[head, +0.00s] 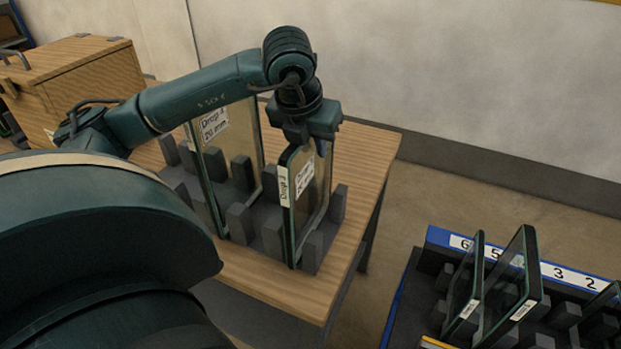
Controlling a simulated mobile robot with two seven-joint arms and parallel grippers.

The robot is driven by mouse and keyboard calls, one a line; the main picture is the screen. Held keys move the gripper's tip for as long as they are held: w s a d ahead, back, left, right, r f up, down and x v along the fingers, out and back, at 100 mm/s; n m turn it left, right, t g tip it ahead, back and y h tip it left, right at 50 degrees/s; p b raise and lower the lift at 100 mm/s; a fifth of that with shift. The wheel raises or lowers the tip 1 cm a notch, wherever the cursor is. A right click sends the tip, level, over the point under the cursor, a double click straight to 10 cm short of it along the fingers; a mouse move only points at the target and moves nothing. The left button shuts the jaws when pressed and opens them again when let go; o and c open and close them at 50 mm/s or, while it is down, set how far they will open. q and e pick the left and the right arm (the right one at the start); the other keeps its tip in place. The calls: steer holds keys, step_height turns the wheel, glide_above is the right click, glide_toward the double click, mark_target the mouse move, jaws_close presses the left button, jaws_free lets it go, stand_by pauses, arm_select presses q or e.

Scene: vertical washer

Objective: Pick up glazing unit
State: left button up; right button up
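A glazing unit (312,205) with dark edges and white labels stands upright in the front right of a grey slotted rack on the wooden table. A second, larger glazing unit (240,135) with a "Drop" label stands to its left in the same rack. My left gripper (308,134) points down at the top edge of the right-hand unit, touching or very close to it. Its fingers are mostly hidden by the gripper body, so I cannot tell whether they are closed on the glass. My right gripper is out of view.
Grey rack posts (241,221) surround both units. A wooden box (88,72) stands at the back left. At the lower right, a blue-edged numbered rack (437,236) holds several glass units (512,285). Floor is clear between table (372,150) and numbered rack.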

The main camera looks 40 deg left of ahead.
arm_select(q)
jaws_close()
stand_by(0.8)
steer(key=shift+r, duration=0.1)
